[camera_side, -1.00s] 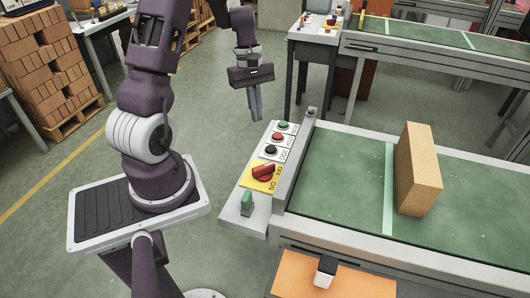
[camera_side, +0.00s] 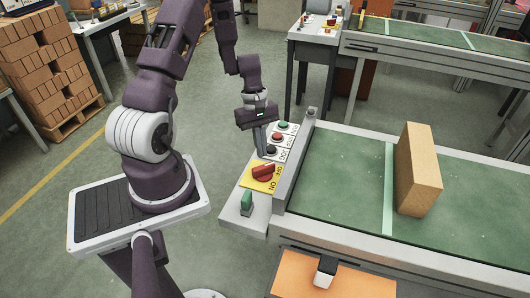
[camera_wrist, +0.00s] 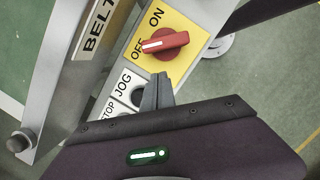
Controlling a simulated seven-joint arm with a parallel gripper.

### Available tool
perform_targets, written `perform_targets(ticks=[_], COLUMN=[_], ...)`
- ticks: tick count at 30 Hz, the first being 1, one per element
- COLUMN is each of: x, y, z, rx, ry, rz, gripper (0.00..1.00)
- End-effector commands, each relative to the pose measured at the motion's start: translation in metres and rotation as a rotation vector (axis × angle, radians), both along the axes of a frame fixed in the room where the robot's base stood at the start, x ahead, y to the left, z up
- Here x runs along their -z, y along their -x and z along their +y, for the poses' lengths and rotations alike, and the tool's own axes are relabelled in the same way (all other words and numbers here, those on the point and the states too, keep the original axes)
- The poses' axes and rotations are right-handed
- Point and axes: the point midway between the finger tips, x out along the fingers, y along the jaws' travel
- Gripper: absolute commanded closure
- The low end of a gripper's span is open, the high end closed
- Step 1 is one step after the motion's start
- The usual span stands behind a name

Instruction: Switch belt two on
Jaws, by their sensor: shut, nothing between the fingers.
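A red rotary switch (camera_side: 263,173) sits on a yellow plate (camera_side: 253,184) on the grey control panel. In the wrist view the red switch (camera_wrist: 172,41) has a white mark at its left end, pointing towards OFF; ON is printed above it. My gripper (camera_side: 263,154) is shut and empty, pointing down over the panel near the black button (camera_side: 271,150). In the wrist view its fingertips (camera_wrist: 164,75) appear just below the switch, apart from it as far as I can tell. A "BELT" label (camera_wrist: 98,25) shows, its number cut off.
A red button (camera_side: 277,137) and a green button (camera_side: 283,126) are behind the black one. A green toggle (camera_side: 246,201) stands in front. Another belt (camera_side: 425,32) is behind.

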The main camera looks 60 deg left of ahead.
Motion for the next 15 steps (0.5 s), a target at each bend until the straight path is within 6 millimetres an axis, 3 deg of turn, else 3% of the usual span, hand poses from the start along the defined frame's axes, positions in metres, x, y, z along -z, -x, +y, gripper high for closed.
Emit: perform_targets(ticks=[6,15], x=[-0.001,-0.001], y=[0.0,0.0], z=[-0.024,-0.026], rx=[0.001,-0.001], ry=[0.0,-0.001], rz=[0.001,0.0], gripper=[1.0,1.0])
